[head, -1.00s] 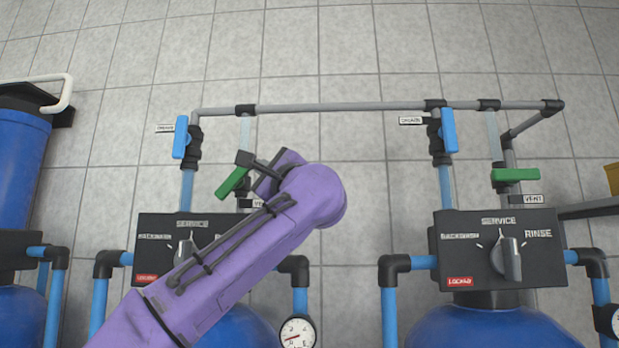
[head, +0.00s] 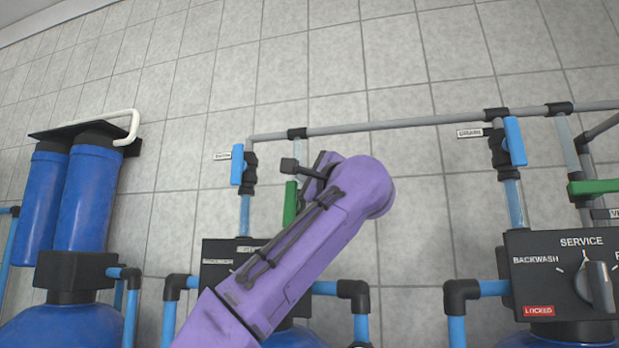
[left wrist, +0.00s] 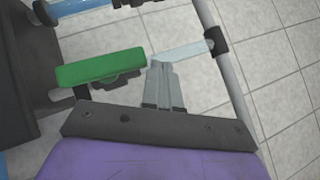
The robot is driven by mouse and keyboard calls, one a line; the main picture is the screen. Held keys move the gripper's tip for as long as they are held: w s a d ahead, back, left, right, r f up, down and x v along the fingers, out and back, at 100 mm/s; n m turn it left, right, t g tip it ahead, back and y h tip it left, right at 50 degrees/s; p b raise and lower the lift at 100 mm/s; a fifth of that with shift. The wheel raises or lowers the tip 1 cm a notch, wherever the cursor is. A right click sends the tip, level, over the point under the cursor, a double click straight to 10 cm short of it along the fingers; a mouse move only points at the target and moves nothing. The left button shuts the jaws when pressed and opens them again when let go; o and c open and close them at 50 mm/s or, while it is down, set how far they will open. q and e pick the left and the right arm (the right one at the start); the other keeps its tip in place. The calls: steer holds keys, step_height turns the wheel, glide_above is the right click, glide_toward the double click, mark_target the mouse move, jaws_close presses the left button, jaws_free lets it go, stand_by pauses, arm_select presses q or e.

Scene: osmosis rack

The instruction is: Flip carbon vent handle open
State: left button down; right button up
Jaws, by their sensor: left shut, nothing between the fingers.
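A green vent handle (head: 290,202) stands about upright beside my purple left arm in the head view, in line with its pipe. My arm covers part of its valve. In the left wrist view the green handle (left wrist: 100,68) lies roughly in line with the pale clear tube (left wrist: 185,50). My left gripper (left wrist: 160,68) is shut and empty, its fingertips just right of the handle's end; I cannot tell whether they touch. A second green handle (head: 594,187) lies level at the right edge of the head view. My right gripper is not in view.
Blue upright valve handles (head: 238,165) and (head: 515,141) flank the area. A grey pipe (head: 400,123) runs across above. A black control box (head: 565,275) with a knob and a red LOCKED label stands at right. Blue filter housings (head: 87,200) stand at left.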

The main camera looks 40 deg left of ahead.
arm_select(q)
steer(key=shift+s, duration=0.1)
stand_by(0.5)
steer(key=s+d+b, duration=0.1)
steer(key=s+d, duration=0.1)
steer(key=d, duration=0.7)
steer(key=shift+s+d+f, duration=0.2)
steer(key=shift+s, duration=0.2)
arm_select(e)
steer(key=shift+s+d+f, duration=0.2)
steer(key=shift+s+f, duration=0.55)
